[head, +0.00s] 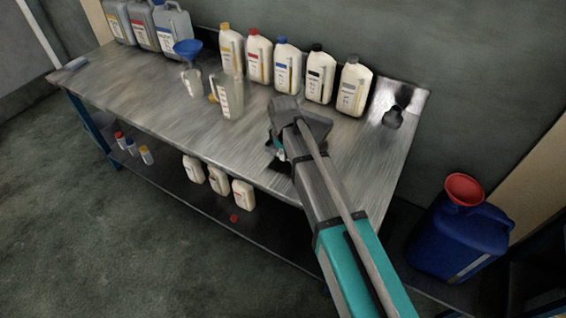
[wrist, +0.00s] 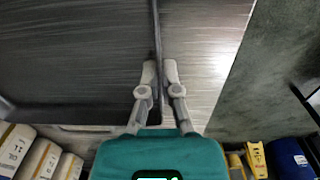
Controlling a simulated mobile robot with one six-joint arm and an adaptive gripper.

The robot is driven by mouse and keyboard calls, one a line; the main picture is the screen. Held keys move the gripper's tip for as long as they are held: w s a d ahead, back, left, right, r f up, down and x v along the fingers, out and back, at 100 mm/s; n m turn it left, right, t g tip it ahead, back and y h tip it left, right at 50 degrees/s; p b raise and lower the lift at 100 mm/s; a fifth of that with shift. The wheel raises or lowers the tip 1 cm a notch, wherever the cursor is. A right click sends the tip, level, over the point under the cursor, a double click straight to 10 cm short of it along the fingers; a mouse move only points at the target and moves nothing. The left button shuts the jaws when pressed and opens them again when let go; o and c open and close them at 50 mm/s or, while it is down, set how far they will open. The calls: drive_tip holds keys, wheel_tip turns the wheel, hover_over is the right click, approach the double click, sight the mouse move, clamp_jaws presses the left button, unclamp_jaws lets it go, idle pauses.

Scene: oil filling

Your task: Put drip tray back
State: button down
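The drip tray fills the left of the wrist view as a dark grey panel (wrist: 70,65) with a thin raised rim. My gripper (wrist: 159,66) has its two fingers close together, one on each side of this rim, with the rim between the tips. In the head view, my gripper (head: 281,150) is low over the front middle of the metal bench, mostly hidden by my arm. I cannot clearly make out the tray there or tell whether it touches the bench.
Several white bottles (head: 286,65) line the back of the bench (head: 155,85). A jug (head: 230,98) and a blue funnel (head: 187,48) stand left of my arm. A small dark object (head: 393,116) sits at the right. A blue canister (head: 460,235) stands right of the bench.

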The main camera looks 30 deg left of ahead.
sight(283, 166)
drive_tip(key=shift+w+a+f+b, duration=0.2)
drive_tip(key=shift+f+b, duration=0.15)
drive_tip(key=shift+b, duration=0.05)
drive_tip(key=shift+w+a+f+b, duration=0.15)
drive_tip(key=shift+f+b, duration=0.2)
drive_tip(key=shift+d+f+b, duration=0.1)
drive_tip(key=shift+f+b, duration=1.2)
drive_tip(key=shift+f, duration=0.15)
drive_tip(key=c, duration=0.8)
unclamp_jaws()
drive_tip(key=shift+s, duration=0.1)
drive_tip(key=shift+r, duration=0.2)
wheel_tip(283, 166, up, 12)
drive_tip(key=p, duration=1.2)
drive_tip(key=shift+s, duration=0.1)
